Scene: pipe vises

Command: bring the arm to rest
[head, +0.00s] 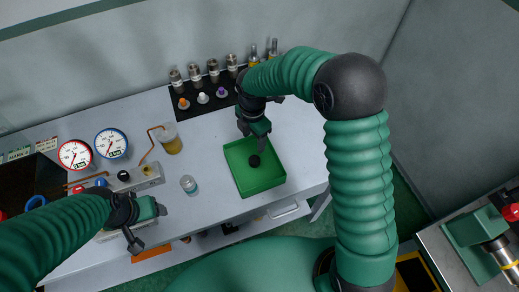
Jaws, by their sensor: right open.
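My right arm reaches in from the right in green ribbed sleeves and bends over the bench. My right gripper (256,132) is open above the back edge of the green tray (268,184). A small dark round object (255,161) lies in the tray, below the gripper and apart from it. My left arm comes in from the lower left. My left gripper (143,222) hangs over the front of the bench, and its jaw opening is hard to make out.
A black rack (211,94) with several metal fittings and coloured knobs stands at the back. The bench right of the tray (304,140) is clear. A vise (480,232) stands far right.

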